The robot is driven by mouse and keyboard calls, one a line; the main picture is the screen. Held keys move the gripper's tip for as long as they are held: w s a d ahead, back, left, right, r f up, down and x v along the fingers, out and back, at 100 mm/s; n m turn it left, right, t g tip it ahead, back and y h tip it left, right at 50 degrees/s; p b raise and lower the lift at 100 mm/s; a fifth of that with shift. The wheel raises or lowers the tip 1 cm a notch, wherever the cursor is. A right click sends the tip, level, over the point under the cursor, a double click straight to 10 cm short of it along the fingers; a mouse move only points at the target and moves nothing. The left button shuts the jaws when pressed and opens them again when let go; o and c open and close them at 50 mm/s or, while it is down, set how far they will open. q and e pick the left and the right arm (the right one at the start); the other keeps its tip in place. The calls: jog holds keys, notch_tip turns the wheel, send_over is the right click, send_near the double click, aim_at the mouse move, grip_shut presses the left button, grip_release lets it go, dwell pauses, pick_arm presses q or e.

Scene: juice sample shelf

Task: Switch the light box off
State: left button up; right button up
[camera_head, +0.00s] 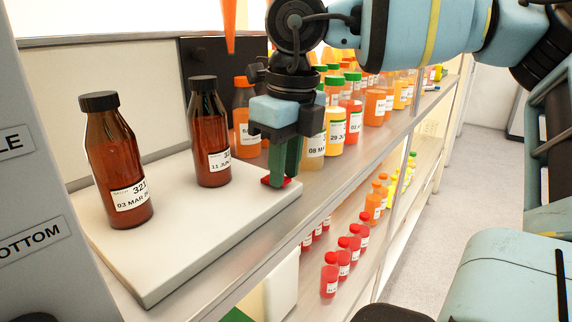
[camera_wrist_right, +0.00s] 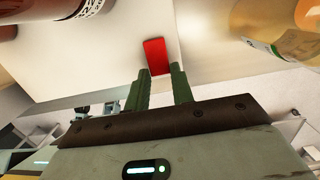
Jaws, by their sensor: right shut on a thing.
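The light box (camera_head: 190,235) is a flat pale slab on the upper shelf at the left. Its top looks dull white; I cannot tell whether it is lit. A red switch (camera_head: 268,181) sits at its right corner and shows in the right wrist view (camera_wrist_right: 155,52). My right gripper (camera_head: 284,178) points down there, its green fingers at the switch and partly covering it. In the wrist view its fingertips (camera_wrist_right: 160,78) stand a little apart at the switch's near edge. It is shut on the switch. I do not see my left gripper.
Two brown bottles with black caps (camera_head: 118,160) (camera_head: 209,135) stand on the light box. Several orange and yellow juice bottles (camera_head: 335,130) stand close behind my right gripper. Small red bottles (camera_head: 330,275) stand on the shelf below. The floor at right is clear.

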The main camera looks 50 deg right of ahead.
pick_arm(q)
jog(key=shift+w, duration=0.15)
pick_arm(e)
jog(key=o, duration=1)
pick_arm(q)
jog(key=shift+s, duration=0.2)
pick_arm(e)
jog(key=shift+r, duration=0.1)
jog(key=shift+r, duration=0.4)
pick_arm(q)
jog(key=shift+f, duration=0.15)
pick_arm(e)
jog(key=r, duration=0.6)
jog(key=shift+s+r, duration=0.4)
pick_arm(q)
jog(key=shift+w, duration=0.1)
